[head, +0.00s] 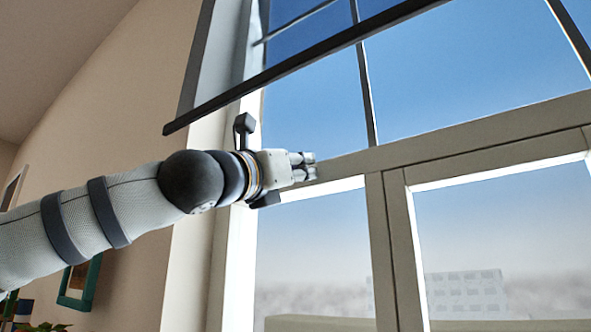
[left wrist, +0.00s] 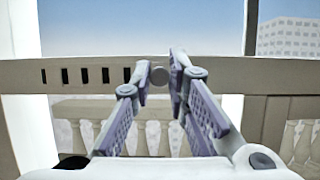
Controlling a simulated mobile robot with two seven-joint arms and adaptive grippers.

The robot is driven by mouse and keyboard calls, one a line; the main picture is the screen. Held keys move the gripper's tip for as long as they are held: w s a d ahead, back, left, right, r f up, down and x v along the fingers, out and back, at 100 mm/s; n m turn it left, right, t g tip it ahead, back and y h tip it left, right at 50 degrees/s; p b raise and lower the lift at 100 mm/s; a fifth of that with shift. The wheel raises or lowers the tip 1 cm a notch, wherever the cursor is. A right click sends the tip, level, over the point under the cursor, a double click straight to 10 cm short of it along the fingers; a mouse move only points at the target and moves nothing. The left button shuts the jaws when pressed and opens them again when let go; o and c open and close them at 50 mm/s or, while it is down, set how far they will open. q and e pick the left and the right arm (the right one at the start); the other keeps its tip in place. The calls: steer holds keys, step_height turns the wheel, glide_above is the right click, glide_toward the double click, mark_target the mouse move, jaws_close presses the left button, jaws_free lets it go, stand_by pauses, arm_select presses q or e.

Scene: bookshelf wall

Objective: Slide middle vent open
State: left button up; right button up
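The vent is a row of short dark slots (left wrist: 84,76) in the beige horizontal window rail, left of centre in the left wrist view. A small round grey knob (left wrist: 160,76) stands on that rail to the right of the slots. My left gripper (left wrist: 161,72) has its fingertips on either side of the knob, with almost no gap showing. In the head view my left gripper (head: 316,166) reaches from the left to the rail; the knob and slots cannot be made out there. My right gripper is in neither view.
A dark-edged tilted panel (head: 300,70) hangs above my left arm. The tall window frame (head: 388,240) continues below and right. A small picture frame (head: 80,284) hangs on the beige wall, with a plant (head: 42,327) at lower left.

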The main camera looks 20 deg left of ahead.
arm_select(q)
steer(key=o, duration=0.3)
steer(key=shift+s+d, duration=0.1)
steer(key=shift+d, duration=0.15)
steer(key=v, duration=1.2)
